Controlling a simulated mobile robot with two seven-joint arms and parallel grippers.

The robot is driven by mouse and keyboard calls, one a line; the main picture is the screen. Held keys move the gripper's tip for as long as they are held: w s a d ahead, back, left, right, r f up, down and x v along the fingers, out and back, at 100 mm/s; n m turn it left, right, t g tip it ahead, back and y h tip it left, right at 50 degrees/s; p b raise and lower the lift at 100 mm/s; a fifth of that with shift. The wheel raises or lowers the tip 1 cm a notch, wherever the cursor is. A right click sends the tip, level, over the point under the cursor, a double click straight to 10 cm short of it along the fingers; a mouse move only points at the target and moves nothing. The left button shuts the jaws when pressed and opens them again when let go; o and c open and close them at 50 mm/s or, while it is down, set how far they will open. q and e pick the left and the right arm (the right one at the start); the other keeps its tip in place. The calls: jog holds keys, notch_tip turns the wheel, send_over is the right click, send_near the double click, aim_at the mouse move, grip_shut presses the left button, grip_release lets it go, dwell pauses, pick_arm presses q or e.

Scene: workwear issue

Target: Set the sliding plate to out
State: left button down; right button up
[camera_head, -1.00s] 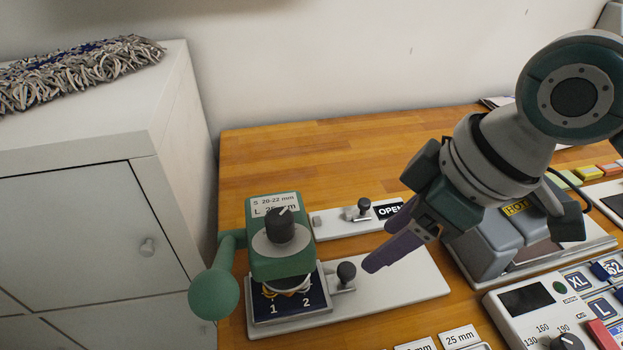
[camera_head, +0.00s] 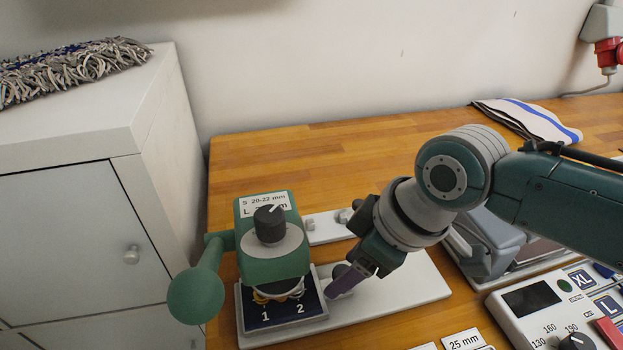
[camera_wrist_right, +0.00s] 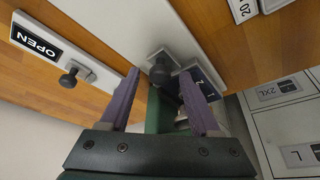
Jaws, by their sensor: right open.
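The sliding plate (camera_head: 283,318) is a dark blue tray with a grey rim, marked 1 and 2. It sits under the green press head (camera_head: 272,262) on a pale base (camera_head: 408,292). Its dark knob (camera_head: 338,270) sticks up at the right side, partly hidden by my right gripper (camera_head: 338,289). In the right wrist view, the knob (camera_wrist_right: 160,73) shows between the two spread purple fingers of my right gripper (camera_wrist_right: 160,90), with the plate (camera_wrist_right: 206,81) beside it. I cannot tell whether a finger touches the knob. My left gripper is not in view.
The press's green ball handle (camera_head: 196,296) stands out to the left. An OPEN-marked slide (camera_wrist_right: 65,65) lies behind the base. A grey heat press (camera_head: 500,235) and a control panel (camera_head: 545,310) stand to the right. A white cabinet (camera_head: 70,215) is at the left.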

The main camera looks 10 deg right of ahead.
jog(key=shift+c, duration=0.3)
grip_shut()
dwell(1.1)
